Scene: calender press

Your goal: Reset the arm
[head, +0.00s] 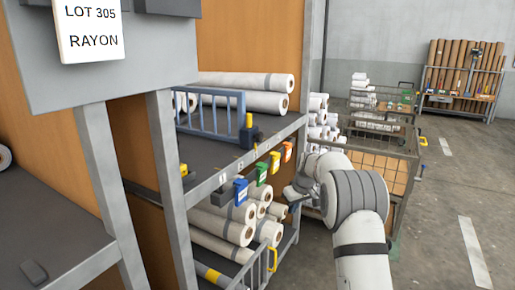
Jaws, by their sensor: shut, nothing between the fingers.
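My arm (361,235) rises from the lower right of the head view, white with grey bands. It bends at a large grey joint and reaches left towards the rack. My gripper (292,197) is small and dark at the arm's far end, in front of the rack's right end. It is shut and empty, and partly hidden by the arm. It appears close to the rolls on the lower shelf, but I cannot tell whether it touches anything.
The rack (225,178) holds white rolls (245,82) above and more rolls below, with coloured tags on its edge. A blue rail (210,112) stands on the upper shelf. A wire cart (385,150) stands behind my arm. The floor (450,215) at right is clear.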

